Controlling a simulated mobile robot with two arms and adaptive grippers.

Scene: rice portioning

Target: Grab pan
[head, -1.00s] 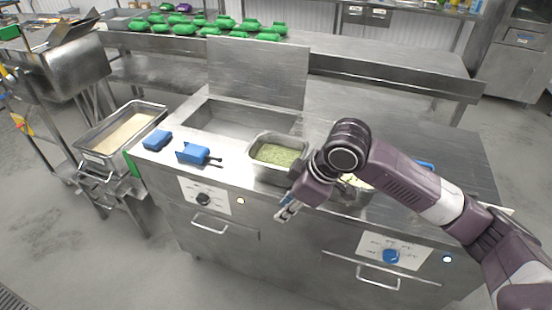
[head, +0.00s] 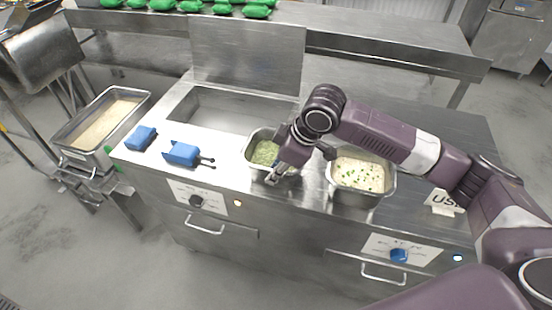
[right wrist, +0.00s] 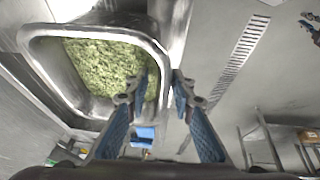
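A metal pan (head: 248,160) with green contents stands on the steel counter near its front edge. It also shows large in the right wrist view (right wrist: 85,31), with the green food inside. My right gripper (head: 276,178) is at the pan's front right side and hides part of it. In the right wrist view my right gripper (right wrist: 161,84) has its two blue-padded fingers apart, one over the inside of the pan and one outside its wall. I cannot tell whether either finger touches the wall. My left gripper is not in view.
A second metal pan (head: 362,197) with creamy, green-flecked food stands to the right. Two blue objects (head: 140,138) (head: 182,153) lie to the left. A sunken basin (head: 225,108) lies behind. A tray of pale food (head: 72,142) stands on a cart at far left.

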